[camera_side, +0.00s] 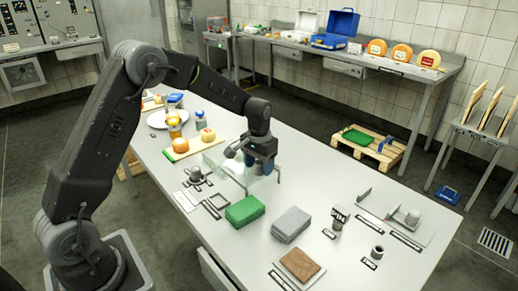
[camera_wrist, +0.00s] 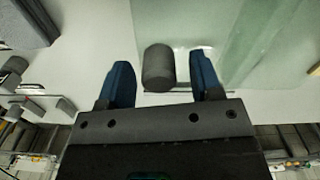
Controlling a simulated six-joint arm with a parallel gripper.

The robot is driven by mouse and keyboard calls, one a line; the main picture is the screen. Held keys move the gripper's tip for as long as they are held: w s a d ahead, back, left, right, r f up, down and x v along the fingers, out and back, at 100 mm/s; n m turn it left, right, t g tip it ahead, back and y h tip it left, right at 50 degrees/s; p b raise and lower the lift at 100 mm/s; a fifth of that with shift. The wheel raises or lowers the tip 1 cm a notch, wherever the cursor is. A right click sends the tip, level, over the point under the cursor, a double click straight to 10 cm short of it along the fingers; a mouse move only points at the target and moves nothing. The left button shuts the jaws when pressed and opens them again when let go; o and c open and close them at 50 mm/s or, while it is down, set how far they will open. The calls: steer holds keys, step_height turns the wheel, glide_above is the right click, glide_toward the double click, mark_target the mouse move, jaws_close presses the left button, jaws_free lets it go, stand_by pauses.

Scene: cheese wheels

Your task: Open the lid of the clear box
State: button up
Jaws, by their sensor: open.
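The clear box (camera_side: 212,158) stands on the table, with pale greenish see-through walls. Its glassy panels also show at the upper right in the wrist view (camera_wrist: 245,45). My gripper (camera_side: 248,160) points down at the box and hides part of it in the side view. In the wrist view my gripper (camera_wrist: 163,75) is open, with a blue finger on each side. A dark grey cylinder, like a knob or handle (camera_wrist: 158,68), lies between the fingers with a gap on both sides. I cannot tell whether the lid is raised.
A green block (camera_side: 245,211) and a grey block (camera_side: 291,224) lie in front of the box. A brown block (camera_side: 302,264) and small metal parts sit nearer the front.

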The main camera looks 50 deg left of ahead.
step_height(320, 180, up, 13)
stand_by(0.3)
steer(key=shift+r, duration=0.1)
steer(key=s+d+r+t, duration=0.1)
steer(key=s+d+r, duration=0.15)
steer(key=s, duration=0.25)
steer(key=s+d+r+m+t, duration=0.1)
steer(key=s+d+r, duration=0.1)
steer(key=s+r, duration=0.15)
steer(key=s+d+r+t, duration=0.1)
steer(key=s+d+r, duration=0.1)
steer(key=s, duration=0.4)
steer(key=s+d+f+t, duration=0.1)
steer(key=s, duration=0.5)
steer(key=s+d+f+m+t, duration=0.1)
steer(key=s+d+f, duration=0.1)
steer(key=s, duration=0.5)
steer(key=shift+s+f+t, duration=0.25)
steer(key=shift+t, duration=0.05)
